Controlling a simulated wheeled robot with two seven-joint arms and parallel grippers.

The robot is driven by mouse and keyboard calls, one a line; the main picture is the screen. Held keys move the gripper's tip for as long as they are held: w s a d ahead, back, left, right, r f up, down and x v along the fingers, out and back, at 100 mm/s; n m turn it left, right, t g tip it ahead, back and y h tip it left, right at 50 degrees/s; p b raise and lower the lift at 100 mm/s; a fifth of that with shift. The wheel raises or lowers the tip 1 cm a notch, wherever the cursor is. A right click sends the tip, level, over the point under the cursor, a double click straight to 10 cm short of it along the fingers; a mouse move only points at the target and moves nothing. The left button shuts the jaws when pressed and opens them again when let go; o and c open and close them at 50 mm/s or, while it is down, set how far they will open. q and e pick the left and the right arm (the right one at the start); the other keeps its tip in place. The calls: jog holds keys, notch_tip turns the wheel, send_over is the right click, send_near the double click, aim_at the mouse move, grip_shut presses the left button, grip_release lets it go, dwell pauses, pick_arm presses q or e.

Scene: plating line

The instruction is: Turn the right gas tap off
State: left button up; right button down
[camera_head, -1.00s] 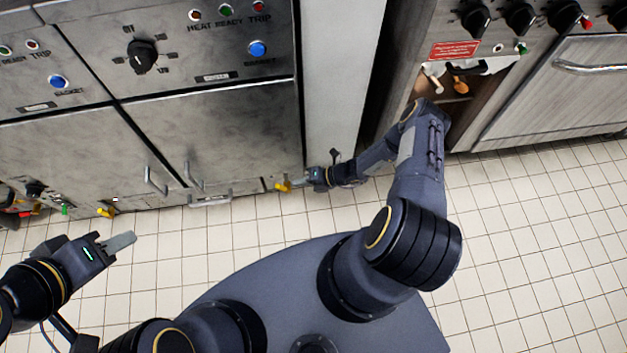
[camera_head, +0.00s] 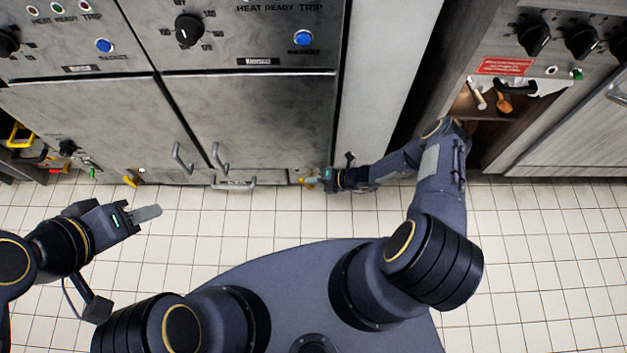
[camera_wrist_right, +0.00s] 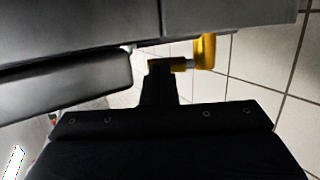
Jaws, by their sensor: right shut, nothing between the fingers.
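The right gas tap has a yellow lever (camera_head: 307,181) low on the front of the steel cabinet, near its right-hand bottom corner. In the right wrist view the lever (camera_wrist_right: 207,50) stands just beyond and right of my fingers, with its brass-coloured stem beside the tips. My right gripper (camera_head: 318,181) is shut and empty, right beside the tap; it also shows dark in the right wrist view (camera_wrist_right: 160,82). I cannot tell whether it touches the tap. A second yellow tap (camera_head: 130,181) sits further left. My left gripper (camera_head: 148,213) is over the floor, away from both taps; its jaw gap is hidden.
Cabinet door handles (camera_head: 220,158) and a low bar handle (camera_head: 234,184) stick out left of the right tap. A pale panel (camera_head: 385,75) and an open shelf with utensils (camera_head: 504,98) lie to the right. The tiled floor (camera_head: 540,260) is clear.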

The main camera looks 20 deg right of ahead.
aim_at(301, 181)
jog(key=shift+a, duration=0.25)
jog(key=shift+w+a+f+b, duration=0.15)
jog(key=shift+w+a+b, duration=0.1)
jog(key=shift+a+b, duration=0.6)
jog(key=shift+w+a+f+b, duration=0.15)
jog(key=shift+a+b, duration=0.2)
jog(key=shift+b, duration=0.2)
jog(key=shift+w+a+f+b, duration=0.1)
jog(key=shift+a+b, duration=0.25)
jog(key=shift+b, duration=0.2)
jog(key=shift+a, duration=0.15)
jog(key=shift+r, duration=0.4)
jog(key=s+d+r+p, duration=0.2)
jog(key=r+p, duration=0.1)
jog(key=r, duration=0.3)
jog(key=s+d+r+p, duration=0.2)
jog(key=r+p, duration=0.1)
jog(key=r, duration=0.3)
jog(key=shift+p, duration=0.3)
